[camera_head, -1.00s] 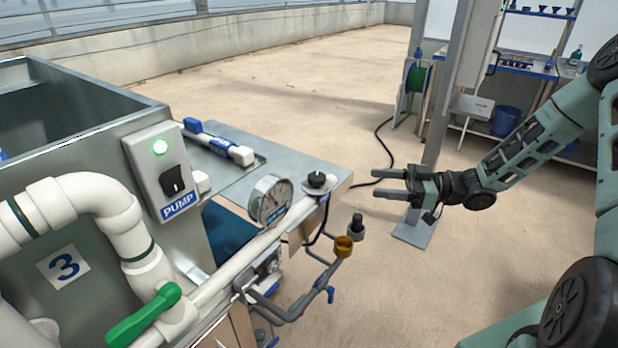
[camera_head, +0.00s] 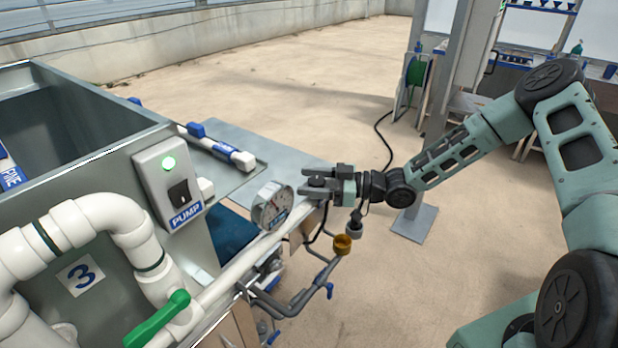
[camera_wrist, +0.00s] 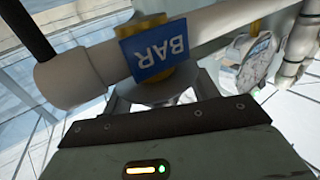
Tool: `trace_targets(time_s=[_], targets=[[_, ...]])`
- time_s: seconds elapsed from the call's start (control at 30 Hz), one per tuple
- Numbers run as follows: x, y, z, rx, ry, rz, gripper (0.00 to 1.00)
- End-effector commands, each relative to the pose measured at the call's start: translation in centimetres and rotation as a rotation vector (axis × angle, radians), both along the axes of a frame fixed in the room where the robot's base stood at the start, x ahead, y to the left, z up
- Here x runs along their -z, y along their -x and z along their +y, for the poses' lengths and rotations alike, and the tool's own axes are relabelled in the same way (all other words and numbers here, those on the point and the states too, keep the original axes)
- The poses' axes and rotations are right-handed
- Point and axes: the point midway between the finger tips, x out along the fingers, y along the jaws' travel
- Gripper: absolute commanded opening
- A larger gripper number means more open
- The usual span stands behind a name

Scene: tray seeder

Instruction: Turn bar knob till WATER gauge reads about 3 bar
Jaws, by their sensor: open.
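A round white gauge (camera_head: 271,206) sits just left of the knob, on the pipe. Its needle and numbers are too small to read surely, and its name is not legible. In the wrist view a blue plate (camera_wrist: 161,53) reading BAR is upside down on the pipe. The gauge shows tilted at the right there (camera_wrist: 246,62).
A PUMP switch box (camera_head: 168,184) with a lit green light is on the tank wall at left. A green-handled valve (camera_head: 158,318) is on the white pipe in front. A brass-coloured fitting (camera_head: 342,244) hangs below the gripper.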

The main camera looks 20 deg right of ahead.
Motion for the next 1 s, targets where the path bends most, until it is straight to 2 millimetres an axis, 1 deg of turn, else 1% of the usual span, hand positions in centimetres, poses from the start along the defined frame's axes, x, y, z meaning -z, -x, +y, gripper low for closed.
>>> trace_targets(time_s=[0.13, 0.37, 0.47, 0.5, 0.53, 0.83, 1.0], targets=[[0.02, -0.25, 0.55, 0.0, 0.002, 0.001, 0.59], [0.05, -0.27, 0.58, 0.0, 0.001, 0.0, 0.59], [0.04, -0.27, 0.57, 0.0, 0.001, 0.0, 0.34], [0.04, -0.27, 0.57, 0.0, 0.001, 0.0, 0.23], [0.04, -0.27, 0.57, 0.0, 0.001, 0.0, 0.15], [0.05, -0.3, 0.53, 0.019, 0.0, 0.001, 0.14], [0.09, -0.34, 0.51, 0.081, 0.0, 0.003, 0.14]])
